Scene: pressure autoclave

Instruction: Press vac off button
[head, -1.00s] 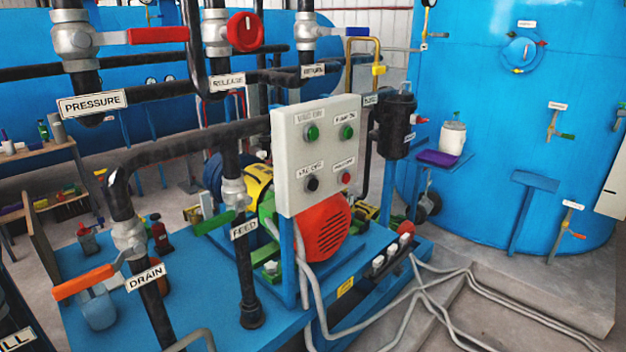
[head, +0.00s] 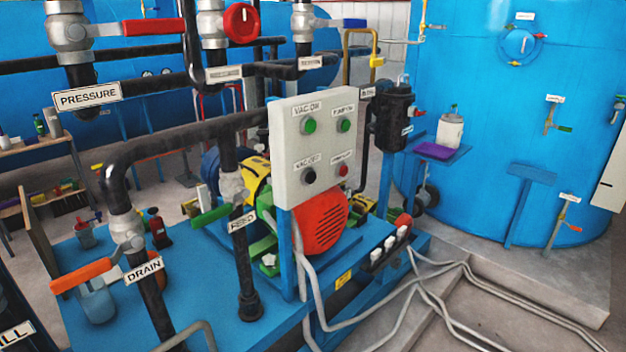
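The vac off button (head: 309,175) is a black round button at the lower left of the grey control panel (head: 290,195). Its label above looks like VAC OFF but is blurred. Above it is a green button (head: 309,125) labelled VAC ON. To the right are another green button (head: 344,125) and a red button (head: 342,170). The panel stands upright on blue posts in the middle of the head view, with nothing in front of the buttons. Neither of my grippers shows in this view.
Black pipes with a red-handled pressure valve (head: 155,26), a green feed lever (head: 211,217) and an orange drain lever (head: 83,275) stand left of the panel. A red motor cover (head: 322,222) sits behind it. Grey hoses (head: 400,262) run over the floor at right.

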